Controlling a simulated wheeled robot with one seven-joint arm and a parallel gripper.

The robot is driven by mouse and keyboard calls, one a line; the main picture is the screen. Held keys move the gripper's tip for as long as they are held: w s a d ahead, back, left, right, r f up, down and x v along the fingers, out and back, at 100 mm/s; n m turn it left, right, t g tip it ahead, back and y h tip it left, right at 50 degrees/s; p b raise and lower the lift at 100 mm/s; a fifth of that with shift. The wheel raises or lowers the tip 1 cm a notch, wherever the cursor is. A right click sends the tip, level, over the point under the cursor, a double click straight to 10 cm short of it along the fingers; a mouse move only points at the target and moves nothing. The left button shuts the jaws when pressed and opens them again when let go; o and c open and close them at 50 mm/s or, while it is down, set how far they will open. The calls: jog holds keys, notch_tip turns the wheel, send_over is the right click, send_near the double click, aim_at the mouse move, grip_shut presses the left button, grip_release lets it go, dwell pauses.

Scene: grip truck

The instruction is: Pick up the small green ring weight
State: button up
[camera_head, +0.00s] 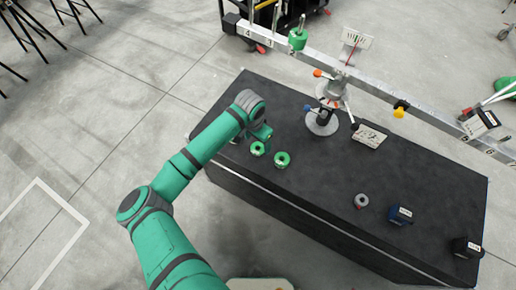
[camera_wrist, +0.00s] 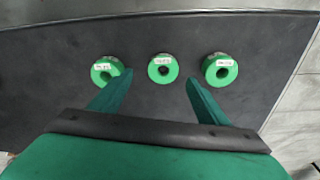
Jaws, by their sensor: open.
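Three green ring weights with white labels sit in a row on the black table top in the wrist view: a left one (camera_wrist: 106,70), a middle one (camera_wrist: 162,69) and a right one (camera_wrist: 220,69). The middle one looks slightly the smallest. My gripper (camera_wrist: 160,77) is open and empty, its fingers reaching either side of the middle ring, the left fingertip close to the left ring. I cannot tell the height above the table. In the head view, two green rings (camera_head: 257,149) (camera_head: 283,159) show beside my gripper; the third is mostly hidden by my arm.
The black table (camera_head: 330,185) also holds a metal stand (camera_head: 323,120), a pale flat block (camera_head: 369,136), a small grey ring (camera_head: 361,201) and a blue box (camera_head: 400,215). A long ruler-like beam (camera_head: 380,91) runs along the far side. The table middle is clear.

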aim_at(258, 150)
jog(key=shift+w+f, duration=0.15)
jog(key=shift+f, duration=0.75)
jog(key=shift+w+f, duration=0.2)
jog(key=shift+f, duration=0.75)
jog(key=shift+w+f, duration=0.15)
jog(key=shift+f, duration=0.75)
jog(key=c, duration=1.4)
jog(key=shift+o, duration=0.2)
jog(key=shift+r, duration=0.1)
